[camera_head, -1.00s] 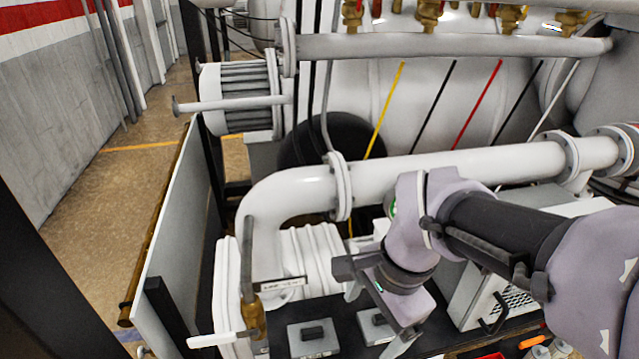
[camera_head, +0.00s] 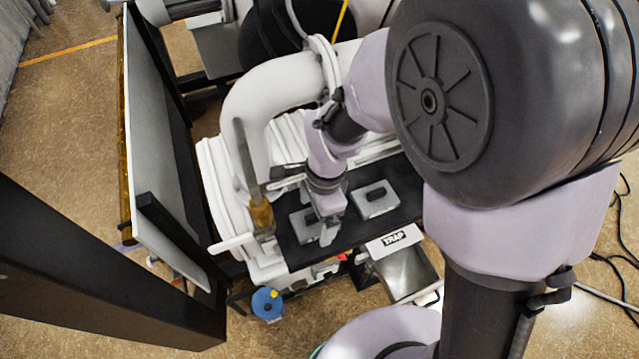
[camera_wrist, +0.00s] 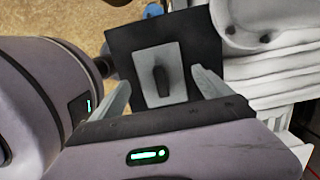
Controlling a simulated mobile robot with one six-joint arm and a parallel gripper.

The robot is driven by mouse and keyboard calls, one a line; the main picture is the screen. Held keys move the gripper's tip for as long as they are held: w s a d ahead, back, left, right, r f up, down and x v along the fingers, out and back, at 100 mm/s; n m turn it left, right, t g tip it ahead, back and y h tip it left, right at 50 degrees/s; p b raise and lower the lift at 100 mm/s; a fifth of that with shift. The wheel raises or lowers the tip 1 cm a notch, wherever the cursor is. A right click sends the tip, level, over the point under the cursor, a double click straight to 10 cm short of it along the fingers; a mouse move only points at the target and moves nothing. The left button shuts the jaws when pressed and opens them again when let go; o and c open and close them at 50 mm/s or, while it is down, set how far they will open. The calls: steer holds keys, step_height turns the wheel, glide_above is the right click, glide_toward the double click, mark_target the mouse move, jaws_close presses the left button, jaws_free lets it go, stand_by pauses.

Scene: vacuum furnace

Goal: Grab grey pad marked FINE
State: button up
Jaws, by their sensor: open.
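Two grey pads with dark grips lie on a black shelf (camera_head: 290,255) in the head view. The left pad (camera_head: 300,226) is partly hidden by my gripper (camera_head: 308,207). The right pad (camera_head: 375,199) is uncovered. I cannot read FINE on either one. In the wrist view, a grey pad (camera_wrist: 175,88) with an upright dark grip (camera_wrist: 160,77) lies between the fingers of my gripper (camera_wrist: 159,77). The fingers are spread apart, one on each side, and hold nothing. I cannot tell how far above the pad they are.
A white pipe (camera_head: 265,90) bends down behind the shelf. A brass valve (camera_head: 261,215) stands left of the pads. A metal bin (camera_head: 408,272) below a plate labelled TRAP (camera_head: 393,239) is at the shelf's front right. A blue round object (camera_head: 267,303) is lower, in front.

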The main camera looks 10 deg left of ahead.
steer(key=shift+a+f, duration=0.25)
steer(key=shift+f, duration=0.55)
steer(key=shift+d+r, duration=0.1)
steer(key=shift+d, duration=0.05)
steer(key=shift+c, duration=0.7)
steer(key=c, duration=1.5)
steer(key=shift+o, duration=0.2)
